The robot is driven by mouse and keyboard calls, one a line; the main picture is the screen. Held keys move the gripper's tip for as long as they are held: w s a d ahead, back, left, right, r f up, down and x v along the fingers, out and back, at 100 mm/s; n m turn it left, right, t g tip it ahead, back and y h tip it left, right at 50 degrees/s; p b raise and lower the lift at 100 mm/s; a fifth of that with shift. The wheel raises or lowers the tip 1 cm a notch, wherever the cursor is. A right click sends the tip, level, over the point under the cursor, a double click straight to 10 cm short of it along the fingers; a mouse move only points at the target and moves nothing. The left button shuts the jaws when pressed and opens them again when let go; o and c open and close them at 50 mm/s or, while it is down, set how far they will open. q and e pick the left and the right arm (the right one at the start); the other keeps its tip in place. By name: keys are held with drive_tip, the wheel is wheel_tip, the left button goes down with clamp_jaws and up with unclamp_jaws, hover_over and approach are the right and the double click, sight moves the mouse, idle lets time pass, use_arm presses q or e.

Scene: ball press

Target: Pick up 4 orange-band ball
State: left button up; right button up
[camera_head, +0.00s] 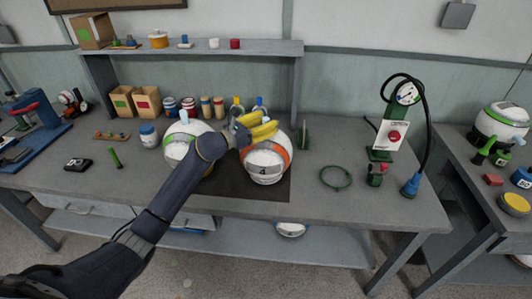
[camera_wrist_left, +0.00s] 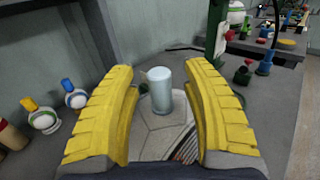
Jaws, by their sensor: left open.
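The orange-band ball (camera_head: 267,163) is white, carries the number 4 and stands on a dark mat (camera_head: 229,186) on the bench. My left gripper (camera_head: 263,124) has yellow fingers and is at the top of this ball, hiding part of it. In the left wrist view the pale cylindrical knob (camera_wrist_left: 162,92) on the ball's top (camera_wrist_left: 160,133) shows between the two open fingers, with a gap on each side. The orange band is hardly visible there. My right gripper is in neither view.
A white ball with a green band (camera_head: 176,150) stands just left, partly behind my left arm. A green cable ring (camera_head: 336,177) and a pump with a gauge (camera_head: 389,137) are to the right. A shelf (camera_head: 200,49) stands behind. The bench's front right is clear.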

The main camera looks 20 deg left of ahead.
use_arm(q)
clamp_jaws()
idle(0.3)
drive_tip(key=shift+r, duration=0.1)
